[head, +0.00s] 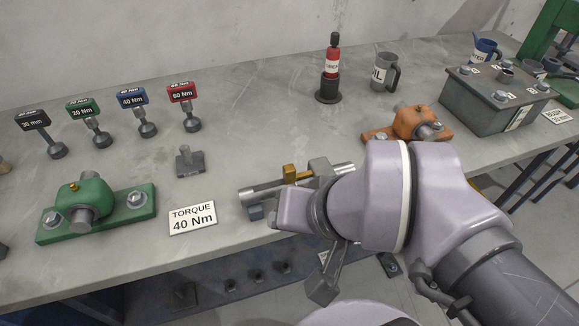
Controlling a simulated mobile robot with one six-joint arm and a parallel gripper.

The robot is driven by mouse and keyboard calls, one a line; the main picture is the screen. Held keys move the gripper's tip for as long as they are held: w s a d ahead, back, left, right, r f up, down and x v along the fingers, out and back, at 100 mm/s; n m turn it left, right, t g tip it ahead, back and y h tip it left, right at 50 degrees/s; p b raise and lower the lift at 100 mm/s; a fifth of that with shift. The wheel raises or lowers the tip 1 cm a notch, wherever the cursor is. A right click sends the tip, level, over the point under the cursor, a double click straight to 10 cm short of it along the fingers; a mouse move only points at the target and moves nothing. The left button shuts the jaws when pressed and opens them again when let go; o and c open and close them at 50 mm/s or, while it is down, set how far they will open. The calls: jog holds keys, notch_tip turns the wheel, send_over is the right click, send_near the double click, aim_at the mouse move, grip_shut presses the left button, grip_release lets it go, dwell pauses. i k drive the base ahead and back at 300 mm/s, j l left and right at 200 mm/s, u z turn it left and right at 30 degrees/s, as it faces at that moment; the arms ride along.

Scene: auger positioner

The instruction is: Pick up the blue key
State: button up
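The blue key is the tool with a blue head labelled 40 Nm (132,98). It stands upright at the back left of the bench in the head view, between a green-headed key (86,110) and a red-headed key (181,92). My gripper (322,283) is at the bench's front edge, well to the right of the blue key and nearer the camera. It is apart from the key. A dark finger-like part shows below my wrist. The wrist hides much of the gripper, so its opening cannot be made out.
A black-headed tool (34,120) stands far left. A green bearing block (112,209), a Torque 40 Nm sign (192,218) and a silver shaft (268,188) lie near the front edge. An oil mug (384,73) stands behind.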

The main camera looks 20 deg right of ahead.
aim_at(135, 99)
jog(key=k+l+z, duration=0.1)
jog(key=z, duration=0.4)
jog(key=l+z, duration=0.25)
jog(key=z, duration=0.25)
jog(key=u, duration=1.9)
